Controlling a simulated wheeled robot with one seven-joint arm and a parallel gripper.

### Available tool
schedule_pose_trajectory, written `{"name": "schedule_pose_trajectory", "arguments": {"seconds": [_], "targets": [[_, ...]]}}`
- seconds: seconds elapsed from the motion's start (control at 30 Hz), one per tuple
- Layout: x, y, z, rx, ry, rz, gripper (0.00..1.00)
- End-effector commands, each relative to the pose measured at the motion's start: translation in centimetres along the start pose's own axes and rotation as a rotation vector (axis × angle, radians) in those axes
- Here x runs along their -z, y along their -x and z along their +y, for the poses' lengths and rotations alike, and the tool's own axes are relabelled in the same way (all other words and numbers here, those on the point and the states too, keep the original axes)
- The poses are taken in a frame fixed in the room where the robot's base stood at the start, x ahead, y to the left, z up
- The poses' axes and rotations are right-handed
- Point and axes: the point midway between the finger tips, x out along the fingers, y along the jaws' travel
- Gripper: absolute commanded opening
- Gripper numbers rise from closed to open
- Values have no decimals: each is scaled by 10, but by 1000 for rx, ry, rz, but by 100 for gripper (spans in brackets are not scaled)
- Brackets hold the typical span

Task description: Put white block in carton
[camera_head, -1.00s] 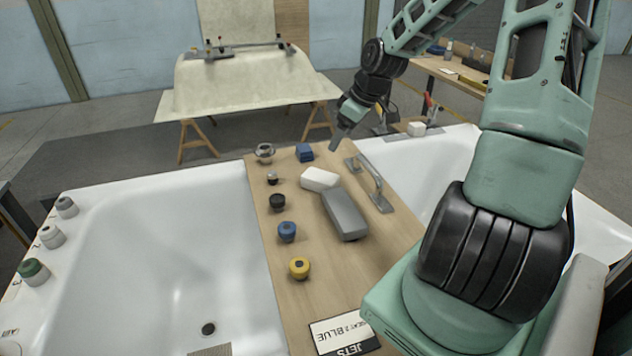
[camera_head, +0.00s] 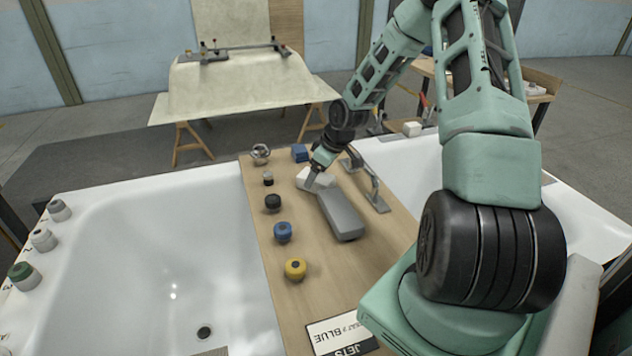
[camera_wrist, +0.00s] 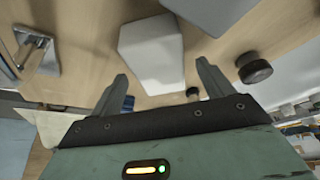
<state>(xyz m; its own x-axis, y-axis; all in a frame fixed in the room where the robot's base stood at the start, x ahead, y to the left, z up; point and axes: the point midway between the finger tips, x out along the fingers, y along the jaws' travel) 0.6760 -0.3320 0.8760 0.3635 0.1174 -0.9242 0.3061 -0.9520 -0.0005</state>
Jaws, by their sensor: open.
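The white block (camera_head: 326,181) lies on the wooden board between the tubs, touching or close to the far end of a grey block (camera_head: 343,215). My gripper (camera_head: 309,184) is over the white block and partly covers it in the head view. In the wrist view, the white block (camera_wrist: 152,52) lies just beyond and between the fingertips of my open gripper (camera_wrist: 162,72). Nothing is held. I cannot pick out a carton for certain; a brown box-like shape (camera_head: 543,82) shows on the back-right table, partly cut off by my arm.
A metal handle (camera_head: 371,185) stands on the board to the right. A small white object (camera_head: 412,129) is beyond the right tub.

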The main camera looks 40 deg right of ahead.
Motion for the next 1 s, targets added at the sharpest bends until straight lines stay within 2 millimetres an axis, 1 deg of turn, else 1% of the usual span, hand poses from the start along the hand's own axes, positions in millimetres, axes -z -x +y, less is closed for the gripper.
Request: {"name": "schedule_pose_trajectory", "arguments": {"seconds": [0.03, 0.1, 0.2, 1.0], "targets": [[0, -8, -1, 2, 0, 0, 80], [0, -15, 0, 0, 0, -1, 80], [0, -21, 0, -1, 0, 0, 80], [-2, -26, 1, -2, -1, 0, 80]]}}
